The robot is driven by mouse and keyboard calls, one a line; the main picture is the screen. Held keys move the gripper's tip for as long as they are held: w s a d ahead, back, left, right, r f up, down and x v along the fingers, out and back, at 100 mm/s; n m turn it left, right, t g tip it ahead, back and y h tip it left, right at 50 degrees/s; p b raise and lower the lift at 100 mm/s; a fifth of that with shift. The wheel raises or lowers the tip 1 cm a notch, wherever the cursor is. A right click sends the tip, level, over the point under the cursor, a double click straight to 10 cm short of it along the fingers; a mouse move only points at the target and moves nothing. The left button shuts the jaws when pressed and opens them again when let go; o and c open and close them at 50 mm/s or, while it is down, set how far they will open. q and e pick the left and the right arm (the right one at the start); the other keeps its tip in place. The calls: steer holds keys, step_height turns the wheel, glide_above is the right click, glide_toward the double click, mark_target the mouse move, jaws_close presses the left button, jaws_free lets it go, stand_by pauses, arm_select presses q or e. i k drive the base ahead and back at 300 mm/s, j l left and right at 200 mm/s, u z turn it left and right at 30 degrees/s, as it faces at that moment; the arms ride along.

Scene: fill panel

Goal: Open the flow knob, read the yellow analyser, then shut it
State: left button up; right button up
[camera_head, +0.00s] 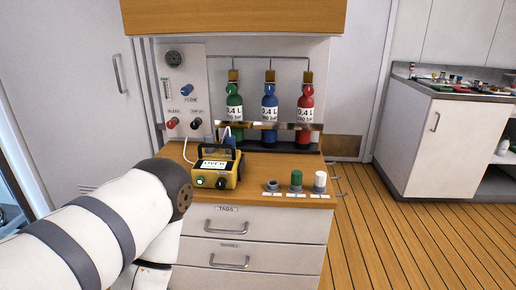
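The blue flow knob (186,90) sits on a pale upright panel (187,62), above a small label that seems to read FLOW. The yellow analyser (232,180) stands on the wooden counter below the panel. Its white display (212,165) shows small dark text, perhaps OVER, too small to be sure. A green lit button and a black knob are on its front. My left arm comes in from the left and its rounded joint ends just left of the analyser. Neither gripper is visible.
A red knob (172,123) and a black knob (196,123) are below the flow knob. Green (234,108), blue (269,108) and red (305,108) bottles stand behind a rail. Small capped items line the counter's right front. A wooden cabinet (235,17) overhangs. The floor at right is clear.

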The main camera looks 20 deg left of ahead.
mark_target(185, 91)
steer(key=i+j+u, duration=0.1)
steer(key=u, duration=0.35)
steer(key=i+u, duration=0.2)
steer(key=u, duration=0.3)
steer(key=l, duration=0.1)
steer(key=k+u, duration=0.05)
